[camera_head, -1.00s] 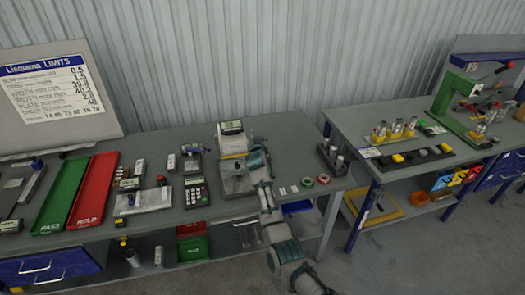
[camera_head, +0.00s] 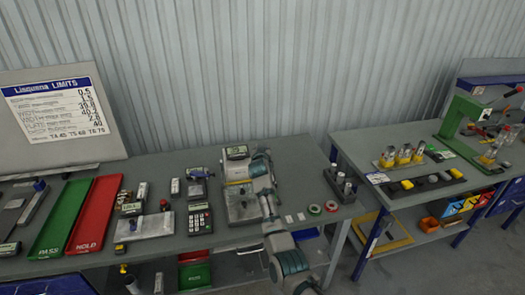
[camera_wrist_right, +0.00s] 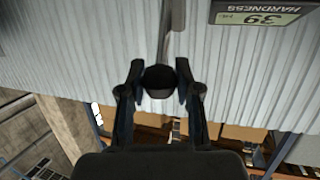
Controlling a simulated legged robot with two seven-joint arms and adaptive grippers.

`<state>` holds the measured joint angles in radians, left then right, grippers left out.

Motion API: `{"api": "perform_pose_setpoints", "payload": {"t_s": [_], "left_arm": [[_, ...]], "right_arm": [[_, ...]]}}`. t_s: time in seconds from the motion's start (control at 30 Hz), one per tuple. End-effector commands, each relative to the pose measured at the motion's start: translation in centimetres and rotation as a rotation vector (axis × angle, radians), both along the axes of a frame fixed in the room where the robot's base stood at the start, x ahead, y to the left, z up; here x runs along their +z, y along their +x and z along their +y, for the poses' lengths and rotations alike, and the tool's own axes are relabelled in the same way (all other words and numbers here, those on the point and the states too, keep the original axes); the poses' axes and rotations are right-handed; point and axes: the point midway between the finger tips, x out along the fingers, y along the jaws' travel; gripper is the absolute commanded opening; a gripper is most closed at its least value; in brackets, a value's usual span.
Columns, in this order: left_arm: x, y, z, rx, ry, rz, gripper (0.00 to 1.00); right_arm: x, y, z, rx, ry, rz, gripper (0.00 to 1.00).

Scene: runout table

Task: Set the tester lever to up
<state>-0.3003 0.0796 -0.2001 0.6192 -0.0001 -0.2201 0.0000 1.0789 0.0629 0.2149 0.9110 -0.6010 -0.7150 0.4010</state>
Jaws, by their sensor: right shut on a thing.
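The hardness tester (camera_head: 240,208) stands at the back right of the long bench, with a small display (camera_head: 237,152) on top. The display also shows in the right wrist view (camera_wrist_right: 255,14) and reads 39. My right gripper (camera_wrist_right: 160,75) is shut on the black ball knob (camera_wrist_right: 160,84) of the tester lever, one finger on each side. The lever's grey shaft (camera_wrist_right: 165,35) runs away from the knob toward the top of the wrist view. In the head view my right gripper (camera_head: 261,160) is beside the tester's upper part, and it hides the lever there. My left gripper is not in view.
A calculator (camera_head: 200,218), a grey plate (camera_head: 145,225) and small gauges lie left of the tester. Green (camera_head: 62,222) and red (camera_head: 95,215) trays lie further left. Tape rings (camera_head: 315,209) and a block with posts (camera_head: 341,185) stand to the right. A gap separates the second bench (camera_head: 415,140).

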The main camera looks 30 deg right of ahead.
Motion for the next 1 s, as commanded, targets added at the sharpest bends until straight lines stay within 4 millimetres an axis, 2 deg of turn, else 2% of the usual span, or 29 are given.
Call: {"api": "perform_pose_setpoints", "payload": {"t_s": [0.2, 0.23, 0.3, 0.33, 0.77, 1.0], "left_arm": [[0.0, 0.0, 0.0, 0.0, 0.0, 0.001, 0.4], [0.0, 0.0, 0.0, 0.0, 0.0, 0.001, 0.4], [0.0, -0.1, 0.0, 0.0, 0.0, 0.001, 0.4], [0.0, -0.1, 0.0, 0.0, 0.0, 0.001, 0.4], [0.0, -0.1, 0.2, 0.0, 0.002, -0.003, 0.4], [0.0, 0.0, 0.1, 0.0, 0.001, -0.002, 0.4]], "right_arm": [[0.0, 0.1, 0.1, 0.003, 0.001, -0.002, 0.0], [0.0, 0.1, 0.1, 0.003, 0.001, -0.002, 0.38], [0.0, 0.1, 0.1, 0.003, 0.001, -0.002, 0.55], [0.0, 0.1, 0.1, 0.002, 0.001, -0.002, 0.59], [0.2, -0.6, 0.4, 0.0, 0.001, -0.002, 0.59], [1.0, -3.5, 2.2, 0.002, 0.002, -0.004, 0.59]]}}
